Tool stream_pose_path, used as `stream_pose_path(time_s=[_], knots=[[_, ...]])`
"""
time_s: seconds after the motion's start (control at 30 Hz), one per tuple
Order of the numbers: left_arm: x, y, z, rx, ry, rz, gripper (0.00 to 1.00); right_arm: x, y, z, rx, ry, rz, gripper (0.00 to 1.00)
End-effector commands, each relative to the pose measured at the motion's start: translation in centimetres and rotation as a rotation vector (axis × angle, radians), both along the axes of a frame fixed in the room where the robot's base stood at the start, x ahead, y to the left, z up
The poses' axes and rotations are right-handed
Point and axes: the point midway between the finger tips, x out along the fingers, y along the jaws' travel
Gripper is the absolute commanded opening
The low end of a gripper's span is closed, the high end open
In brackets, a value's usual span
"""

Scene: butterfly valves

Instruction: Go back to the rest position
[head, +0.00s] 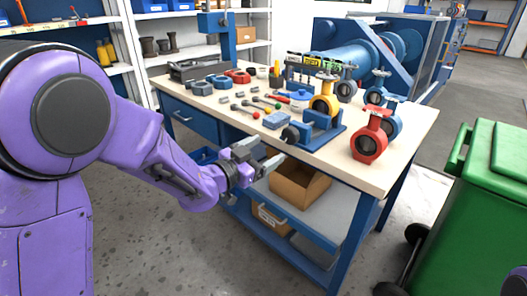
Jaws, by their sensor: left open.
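My left gripper (267,158) is at the near edge of the workbench (395,177), in front of its left-middle part. Its jaws are open, and I see nothing between them. My purple left arm reaches in from the left side of the view. A yellow butterfly valve (324,103) sits at a blue fixture (318,133) on the bench, beyond the gripper and to its right. A red butterfly valve (369,142) stands upright at the right front of the bench top. Blue valves (391,122) stand behind it. My right gripper does not show.
Hand tools and several small parts (262,105) cover the bench's middle. An open cardboard box (298,187) sits on the shelf below the top. A green wheeled bin (483,200) stands at the right. Bare floor (160,245) lies in front of the bench.

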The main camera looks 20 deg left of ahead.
Motion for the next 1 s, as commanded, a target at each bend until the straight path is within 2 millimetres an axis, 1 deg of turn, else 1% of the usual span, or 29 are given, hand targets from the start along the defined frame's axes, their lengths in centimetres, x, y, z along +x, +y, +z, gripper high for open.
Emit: stream_pose_path(time_s=[0.47,0.57,0.6,0.67,0.7,0.77,0.8,0.87,0.9,0.97,1.0], knots=[[-0.1,0.0,0.0,-0.009,0.004,0.0,0.8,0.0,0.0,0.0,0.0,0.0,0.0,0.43],[0.0,1.4,-0.3,-0.1,0.03,0.086,0.8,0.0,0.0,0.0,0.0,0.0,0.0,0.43],[-0.1,2.2,-1.1,-0.163,0.058,0.147,0.8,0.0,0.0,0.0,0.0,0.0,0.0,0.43],[-0.8,3.4,-5.4,-0.261,0.158,0.256,0.8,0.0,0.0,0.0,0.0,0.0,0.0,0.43],[-1.6,4.0,-8.6,-0.309,0.227,0.321,0.8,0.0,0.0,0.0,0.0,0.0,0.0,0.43],[-3.2,4.8,-13.3,-0.364,0.329,0.415,0.8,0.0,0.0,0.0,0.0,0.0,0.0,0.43],[-4.6,5.3,-16.4,-0.391,0.397,0.475,0.8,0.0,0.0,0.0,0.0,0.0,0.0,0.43],[-7.2,5.9,-21.0,-0.42,0.501,0.567,0.8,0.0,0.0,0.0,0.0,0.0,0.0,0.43],[-9.3,6.2,-23.9,-0.431,0.57,0.628,0.8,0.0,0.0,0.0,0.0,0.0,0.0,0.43],[-12.7,6.6,-27.9,-0.44,0.668,0.716,0.8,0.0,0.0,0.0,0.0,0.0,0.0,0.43],[-15.0,6.8,-30.1,-0.438,0.729,0.768,0.8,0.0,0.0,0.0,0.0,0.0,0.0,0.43]])
